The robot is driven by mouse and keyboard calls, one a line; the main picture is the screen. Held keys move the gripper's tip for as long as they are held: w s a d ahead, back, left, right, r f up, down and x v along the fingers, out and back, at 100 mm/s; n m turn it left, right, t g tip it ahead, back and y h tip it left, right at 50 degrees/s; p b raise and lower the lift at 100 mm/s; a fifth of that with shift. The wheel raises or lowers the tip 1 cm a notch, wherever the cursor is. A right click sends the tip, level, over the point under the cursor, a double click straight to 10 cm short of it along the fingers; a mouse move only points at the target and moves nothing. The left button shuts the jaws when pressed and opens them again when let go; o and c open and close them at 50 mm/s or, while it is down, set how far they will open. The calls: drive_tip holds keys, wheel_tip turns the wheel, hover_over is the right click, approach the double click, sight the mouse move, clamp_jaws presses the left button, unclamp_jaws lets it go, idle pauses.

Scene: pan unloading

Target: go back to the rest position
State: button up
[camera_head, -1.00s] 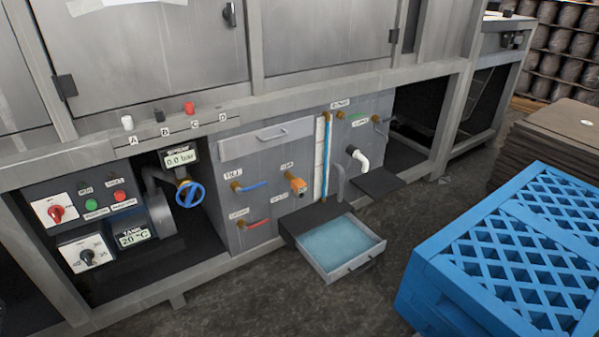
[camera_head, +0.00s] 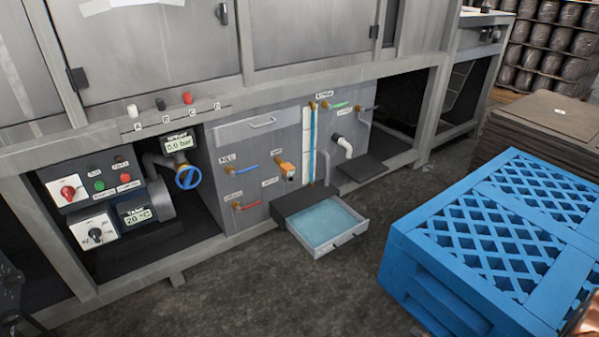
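No clearly recognisable gripper shows in the camera_head view, so its fingers and anything in them cannot be seen. A dark piece cut off by the left edge may be part of my arm, but I cannot tell. The grey machine (camera_head: 182,112) stands ahead with its upper doors shut. Its shallow drawer-like pan (camera_head: 330,226) is pulled out low at the front and holds clear bluish water. The pan's front handle faces the floor area, and nothing touches it.
A copper-coloured object, cut off, shows at the lower right corner. Dark floor (camera_head: 250,290) lies clear between machine and pallets. A blue handwheel (camera_head: 188,178) sits at the machine's lower left.

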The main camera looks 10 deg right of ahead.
drive_tip(key=w+d+r+n+g+h+p, duration=0.3)
drive_tip(key=d+r+n+g+h+p, duration=0.3)
drive_tip(key=d+r+p, duration=0.75)
wheel_tip(320, 180, up, 27)
drive_tip(key=w+g+h+p, duration=0.2)
drive_tip(key=g+h+p, duration=0.2)
drive_tip(key=p, duration=0.3)
drive_tip(key=s+a+r+n+g+p, duration=0.15)
drive_tip(key=a+r+p, duration=0.35)
drive_tip(key=a+r, duration=0.5)
drive_tip(key=s+a+r+g+p, duration=0.1)
drive_tip(key=s+a+r+p, duration=0.35)
drive_tip(key=r, duration=0.85)
drive_tip(key=s+a+r+n+y+p, duration=0.1)
drive_tip(key=s+a+r+p, duration=0.2)
drive_tip(key=a, duration=0.5)
drive_tip(key=s+a+r+n+g+y+p, duration=0.1)
drive_tip(key=s+a+r+n+y+p, duration=0.1)
drive_tip(key=s+a+r, duration=0.3)
drive_tip(key=s+a+r+n+g+y+p, duration=0.1)
drive_tip(key=s+a+r+p, duration=0.3)
drive_tip(key=a, duration=0.7)
drive_tip(key=shift+s+r+n+y, duration=0.3)
drive_tip(key=shift+s+r+n, duration=0.05)
drive_tip(key=shift+s+r, duration=0.15)
